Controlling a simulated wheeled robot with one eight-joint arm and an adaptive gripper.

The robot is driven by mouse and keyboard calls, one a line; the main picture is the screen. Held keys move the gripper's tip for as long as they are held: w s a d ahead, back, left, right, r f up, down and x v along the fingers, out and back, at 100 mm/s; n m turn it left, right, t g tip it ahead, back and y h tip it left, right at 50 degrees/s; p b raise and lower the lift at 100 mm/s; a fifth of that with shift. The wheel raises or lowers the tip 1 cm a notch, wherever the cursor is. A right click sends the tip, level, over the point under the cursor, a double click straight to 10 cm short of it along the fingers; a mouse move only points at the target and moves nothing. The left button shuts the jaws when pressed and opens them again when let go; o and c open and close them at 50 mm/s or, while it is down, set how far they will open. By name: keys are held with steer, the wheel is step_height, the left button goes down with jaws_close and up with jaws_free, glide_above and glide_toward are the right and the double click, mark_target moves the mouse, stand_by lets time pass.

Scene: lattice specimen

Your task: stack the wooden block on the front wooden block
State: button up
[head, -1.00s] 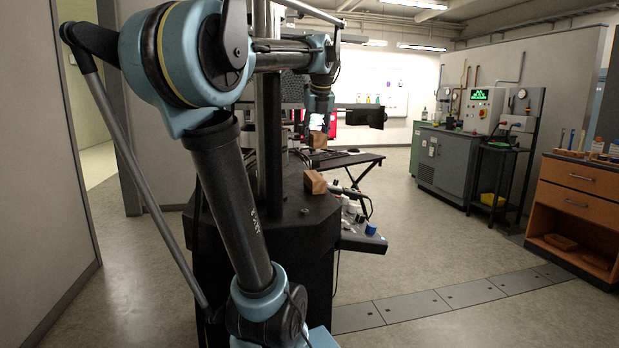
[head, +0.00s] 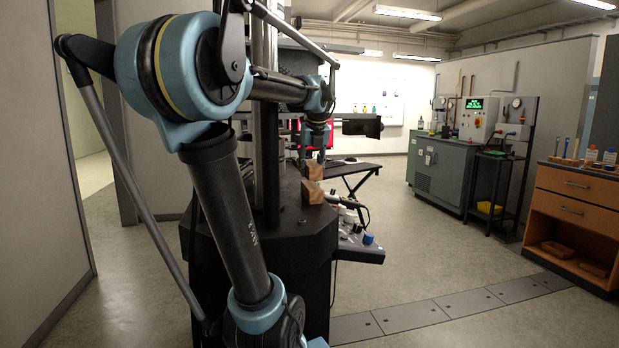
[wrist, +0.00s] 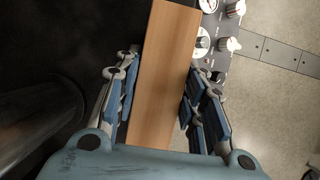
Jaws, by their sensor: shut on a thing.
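A wooden block (wrist: 164,75) fills the space between the fingers in the wrist view. My gripper (wrist: 158,100) is shut on it, with blue finger pads on both sides. In the head view, my gripper (head: 317,152) points down, and wood (head: 314,168) shows just below it. The front wooden block (head: 312,191) stands on the dark platform, just below that wood in the picture. I cannot tell whether the two touch. The fingertips are too small to make out in the head view, and in the wrist view the held block hides what lies beneath it.
The dark platform (head: 285,235) carries the front block. A panel with knobs (wrist: 222,30) lies to the right in the wrist view. A dark column (head: 266,130) and small table (head: 350,169) stand nearby. Open floor (head: 430,255) lies to the right.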

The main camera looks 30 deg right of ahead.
mark_target(311, 175)
steer(key=shift+f, duration=1.5)
steer(key=o, duration=1.1)
steer(key=v, duration=1.2)
steer(key=shift+s+a, duration=0.1)
